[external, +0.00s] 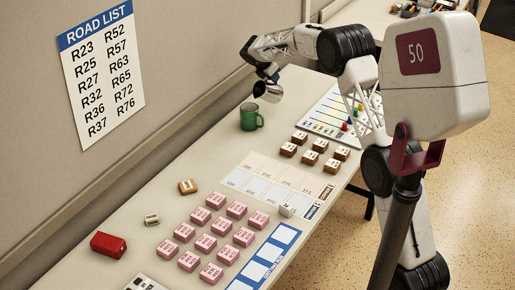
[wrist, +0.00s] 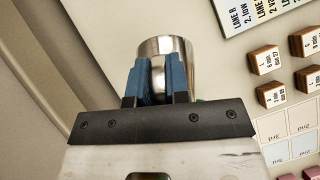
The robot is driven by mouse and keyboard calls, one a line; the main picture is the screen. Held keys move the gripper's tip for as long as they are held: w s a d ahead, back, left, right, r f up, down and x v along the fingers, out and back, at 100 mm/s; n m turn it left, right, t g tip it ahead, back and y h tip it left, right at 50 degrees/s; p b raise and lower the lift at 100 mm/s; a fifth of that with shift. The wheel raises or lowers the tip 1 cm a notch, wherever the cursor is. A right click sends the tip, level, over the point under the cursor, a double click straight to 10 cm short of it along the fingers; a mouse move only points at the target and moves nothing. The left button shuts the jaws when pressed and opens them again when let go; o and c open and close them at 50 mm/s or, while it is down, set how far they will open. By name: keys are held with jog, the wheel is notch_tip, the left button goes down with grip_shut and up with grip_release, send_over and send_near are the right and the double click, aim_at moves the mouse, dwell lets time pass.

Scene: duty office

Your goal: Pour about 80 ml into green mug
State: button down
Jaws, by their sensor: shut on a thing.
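The green mug (external: 250,117) stands upright on the table near the wall, its handle to the right. My gripper (external: 262,80) is above and slightly right of it. It is shut on a shiny metal jug (external: 268,92), held in the air and tilted. In the wrist view the metal jug (wrist: 165,58) sits between the blue fingers (wrist: 158,80). Only slivers of green show behind the gripper there. The inside of the jug and of the mug is hidden, and I see no stream of liquid.
Several brown blocks (external: 320,145) stand right of the mug, near a chart with coloured pieces (external: 345,127). Several pink blocks (external: 205,242), a red box (external: 108,245) and printed sheets lie nearer the front. The wall (external: 185,60) runs close behind the mug.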

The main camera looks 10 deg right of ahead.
jog(key=shift+w+d+f+y, duration=0.1)
jog(key=shift+d+f+y, duration=0.1)
jog(key=shift+f+y, duration=0.1)
dwell(0.6)
jog(key=shift+w+d+f+g+y, duration=0.25)
jog(key=shift+d+f+g+y, duration=0.2)
jog(key=shift+f+y, duration=0.25)
jog(key=shift+w+d+f+g+y, duration=0.2)
jog(key=shift+d+f+g+y, duration=0.1)
jog(key=shift+f+g+y, duration=0.25)
jog(key=shift+w+d+f+g+y+b, duration=0.1)
jog(key=shift+w+d+f+g+y, duration=0.4)
jog(key=shift+d+f+y, duration=0.7)
jog(key=shift+w+d+f+g+y+b, duration=0.15)
jog(key=shift+w+d+f+g+y, duration=0.45)
jog(key=shift+f+y, duration=0.7)
jog(key=shift+w+d+f+g+y+b, duration=0.1)
jog(key=shift+w+d+f+g+y, duration=0.25)
jog(key=shift+d+f+y, duration=0.9)
jog(key=shift+a+f+h, duration=0.3)
jog(key=shift+f+h, duration=0.1)
jog(key=shift+r, duration=0.15)
